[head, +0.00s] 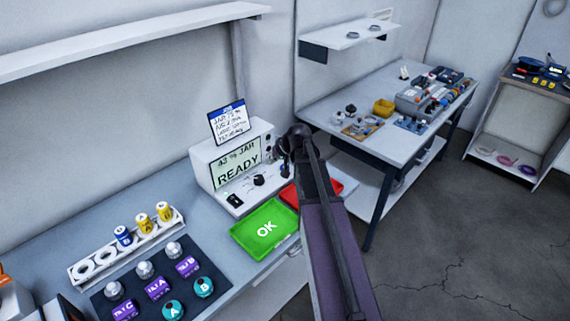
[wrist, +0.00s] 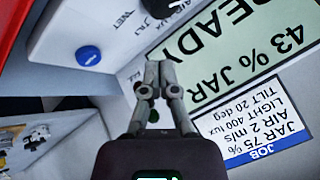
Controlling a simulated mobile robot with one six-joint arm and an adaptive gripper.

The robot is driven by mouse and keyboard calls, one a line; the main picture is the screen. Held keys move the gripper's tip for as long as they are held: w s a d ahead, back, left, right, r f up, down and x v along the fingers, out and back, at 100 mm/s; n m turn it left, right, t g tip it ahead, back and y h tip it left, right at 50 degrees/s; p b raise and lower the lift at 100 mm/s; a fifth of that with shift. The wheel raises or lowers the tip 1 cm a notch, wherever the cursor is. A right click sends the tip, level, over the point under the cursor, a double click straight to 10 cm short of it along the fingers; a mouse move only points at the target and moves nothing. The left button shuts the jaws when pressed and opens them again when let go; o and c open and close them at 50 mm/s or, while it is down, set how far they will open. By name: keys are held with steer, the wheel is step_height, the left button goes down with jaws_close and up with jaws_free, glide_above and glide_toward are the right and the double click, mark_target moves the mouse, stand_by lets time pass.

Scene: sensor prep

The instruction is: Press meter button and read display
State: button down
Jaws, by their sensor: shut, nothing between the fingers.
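The meter (head: 207,178) is a pale box on the left bench. Its light green display (head: 236,163) reads "43 % JAR" and "READY"; in the wrist view the display (wrist: 262,42) is upside down. A round blue button (head: 284,171) is on the meter's front, and it also shows in the wrist view (wrist: 88,55). My gripper (head: 290,140) is shut and empty at the meter's right end, apart from the blue button in the wrist view (wrist: 158,72). A job card (head: 229,122) above the meter reads "JAR 75 %" among its lines. My arm hides part of the meter's right side.
A green "OK" tray (head: 248,239) and a red tray (head: 345,187) lie before the meter. A white rack (head: 84,268) with labelled jars and a dark mat (head: 142,310) with sensors are at front left. A shelf (head: 120,43) hangs above. Another bench (head: 345,100) stands right.

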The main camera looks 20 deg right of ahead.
step_height(320, 180, up, 3)
steer(key=m+t, duration=0.1)
steer(key=t, duration=0.1)
glide_above(281, 165)
steer(key=s, duration=0.2)
steer(key=shift+w+d+p, duration=0.1)
steer(key=shift+d+p, duration=0.25)
steer(key=shift+d, duration=0.05)
steer(key=shift+f, duration=0.15)
step_height(281, 165, down, 8)
steer(key=b, duration=0.8)
steer(key=shift+f+b, duration=0.25)
steer(key=shift+b, duration=0.15)
steer(key=shift+f+b, duration=0.85)
steer(key=shift+b, duration=0.05)
stand_by(1.6)
steer(key=shift+r, duration=0.15)
steer(key=shift+r+p, duration=0.75)
steer(key=shift+p, duration=0.2)
steer(key=shift+r, duration=0.1)
steer(key=shift+r+p, duration=2.4)
steer(key=shift+p, duration=0.1)
